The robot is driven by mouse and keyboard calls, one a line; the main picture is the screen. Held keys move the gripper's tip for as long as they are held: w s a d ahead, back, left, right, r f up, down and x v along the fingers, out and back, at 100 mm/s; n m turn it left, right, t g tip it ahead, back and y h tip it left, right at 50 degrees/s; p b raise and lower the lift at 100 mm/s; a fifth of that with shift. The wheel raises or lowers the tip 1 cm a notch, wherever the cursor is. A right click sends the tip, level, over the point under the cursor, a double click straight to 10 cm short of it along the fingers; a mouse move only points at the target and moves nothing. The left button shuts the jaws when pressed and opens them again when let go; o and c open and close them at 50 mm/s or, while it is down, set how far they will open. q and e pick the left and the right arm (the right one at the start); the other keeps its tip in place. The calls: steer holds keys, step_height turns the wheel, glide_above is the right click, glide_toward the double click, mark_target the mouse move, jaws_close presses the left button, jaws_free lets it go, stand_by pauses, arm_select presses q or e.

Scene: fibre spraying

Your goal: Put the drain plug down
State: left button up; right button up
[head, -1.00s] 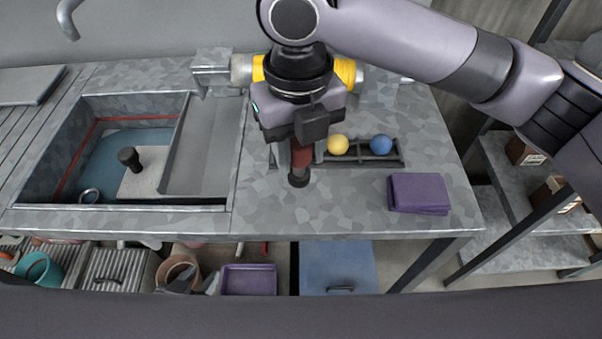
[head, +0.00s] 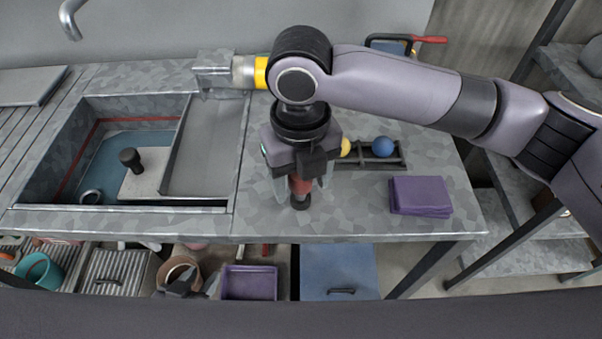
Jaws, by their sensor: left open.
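A red cylinder with a black foot (head: 300,202), apparently the drain plug, stands upright at or just above the counter's front part. My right gripper (head: 301,184) is over it from above. Its pale fingers look spread on either side of the red body, with the upper part hidden by the gripper. Contact between the foot and the counter is hard to tell. My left gripper (head: 186,280) seems to be the dark shape low in the picture, below the counter front, open and empty.
The sink (head: 55,150) at left holds a pale block with a black knob (head: 130,160) and a ring (head: 91,196). A dark rack (head: 397,160) with a yellow and a blue ball (head: 383,146) and a purple folded cloth (head: 420,195) lie right. Counter between is clear.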

step_height(320, 180, up, 12)
steer(key=shift+r, duration=0.2)
stand_by(0.5)
stand_by(0.4)
